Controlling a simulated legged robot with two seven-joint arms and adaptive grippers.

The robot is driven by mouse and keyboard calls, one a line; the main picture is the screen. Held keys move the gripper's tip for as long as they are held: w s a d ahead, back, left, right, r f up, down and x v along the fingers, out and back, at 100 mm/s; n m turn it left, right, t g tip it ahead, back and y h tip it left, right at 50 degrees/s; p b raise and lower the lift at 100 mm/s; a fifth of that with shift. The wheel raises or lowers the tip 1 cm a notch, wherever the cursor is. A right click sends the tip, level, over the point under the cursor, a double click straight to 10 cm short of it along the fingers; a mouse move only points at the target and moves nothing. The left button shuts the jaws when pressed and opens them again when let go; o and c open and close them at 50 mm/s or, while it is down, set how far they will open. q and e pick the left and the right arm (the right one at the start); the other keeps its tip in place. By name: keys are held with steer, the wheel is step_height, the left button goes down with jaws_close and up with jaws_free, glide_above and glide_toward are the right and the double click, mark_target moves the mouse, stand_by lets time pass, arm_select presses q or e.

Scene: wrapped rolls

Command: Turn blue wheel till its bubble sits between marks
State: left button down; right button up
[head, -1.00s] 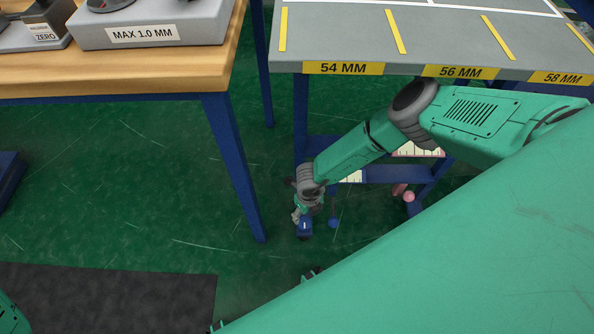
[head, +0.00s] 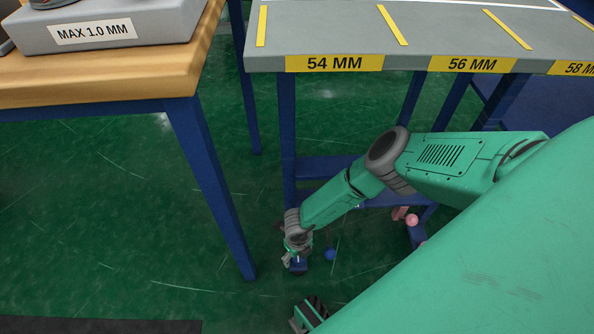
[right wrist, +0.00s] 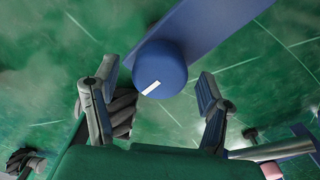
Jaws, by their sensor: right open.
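The blue wheel (right wrist: 160,72) is a round blue knob with a white stripe on its face, in the upper middle of the right wrist view. In the head view it is a small blue shape (head: 298,266) at the end of my right arm. My right gripper (right wrist: 153,96) is open, with one finger to the left and one to the right of the wheel; contact does not show. In the head view my right gripper (head: 298,250) is low, beside the table leg. The bubble and its marks cannot be made out. My left gripper is out of view.
A grey-topped table (head: 330,35) with blue legs and yellow size labels stands above my right arm. A wooden bench (head: 120,78) is at the left. Green floor is clear between bench and table.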

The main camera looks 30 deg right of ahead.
steer(key=shift+f+b, duration=0.45)
steer(key=shift+f, duration=0.45)
steer(key=c, duration=1.2)
steer(key=shift+o, duration=0.2)
steer(key=shift+n, duration=0.3)
